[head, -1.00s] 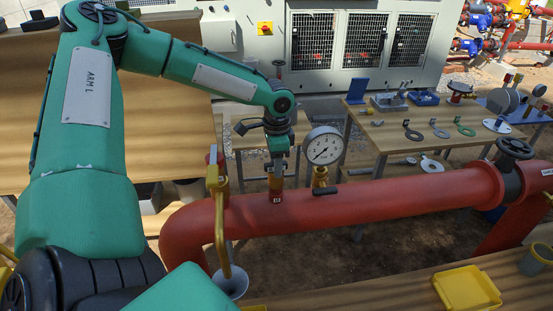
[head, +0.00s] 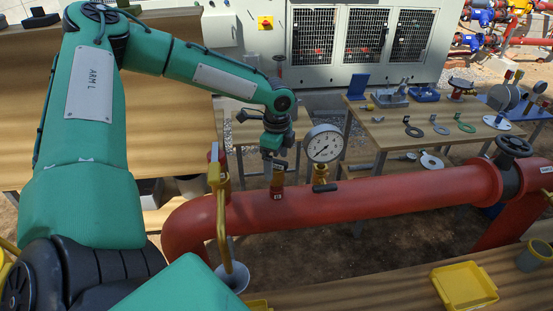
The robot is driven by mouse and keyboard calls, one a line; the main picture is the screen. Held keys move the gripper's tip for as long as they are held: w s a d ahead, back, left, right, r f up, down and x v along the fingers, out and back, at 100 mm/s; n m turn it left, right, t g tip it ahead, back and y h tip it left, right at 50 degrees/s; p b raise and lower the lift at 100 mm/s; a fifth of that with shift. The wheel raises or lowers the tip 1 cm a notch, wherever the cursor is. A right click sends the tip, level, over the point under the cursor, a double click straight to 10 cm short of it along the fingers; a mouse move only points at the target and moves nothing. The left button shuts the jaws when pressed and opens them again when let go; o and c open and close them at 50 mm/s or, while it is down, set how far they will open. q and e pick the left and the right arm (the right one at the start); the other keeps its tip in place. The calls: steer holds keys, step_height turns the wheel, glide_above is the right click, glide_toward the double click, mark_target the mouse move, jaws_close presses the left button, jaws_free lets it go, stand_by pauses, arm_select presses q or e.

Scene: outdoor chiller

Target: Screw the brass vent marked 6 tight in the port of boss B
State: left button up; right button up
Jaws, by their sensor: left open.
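My left gripper (head: 274,166) points down from the left arm, just above a red boss (head: 277,195) on the red pipe (head: 350,201). Its jaws are open, and they are small and partly dark in this view. A brass-coloured part (head: 278,178) shows at the top of the boss, just under the fingertips. Its number is too small to read, and I cannot tell how deep it sits. The boss carries a small dark label whose letter I cannot read clearly. My right gripper is out of view.
A pressure gauge (head: 323,145) stands on the pipe close right of the gripper. A yellow-handled valve (head: 220,210) stands close left. A black handwheel (head: 514,146) is at the pipe's right. A yellow tray (head: 464,288) lies on the front bench. Tools lie on the back table (head: 400,140).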

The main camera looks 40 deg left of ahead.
arm_select(q)
step_height(320, 180, up, 8)
steer(key=p, duration=0.5)
steer(key=shift+f+p, duration=0.1)
steer(key=shift+p, duration=0.25)
step_height(320, 180, up, 4)
steer(key=shift+r, duration=0.15)
step_height(320, 180, up, 14)
steer(key=b, duration=0.4)
steer(key=shift+b, duration=0.3)
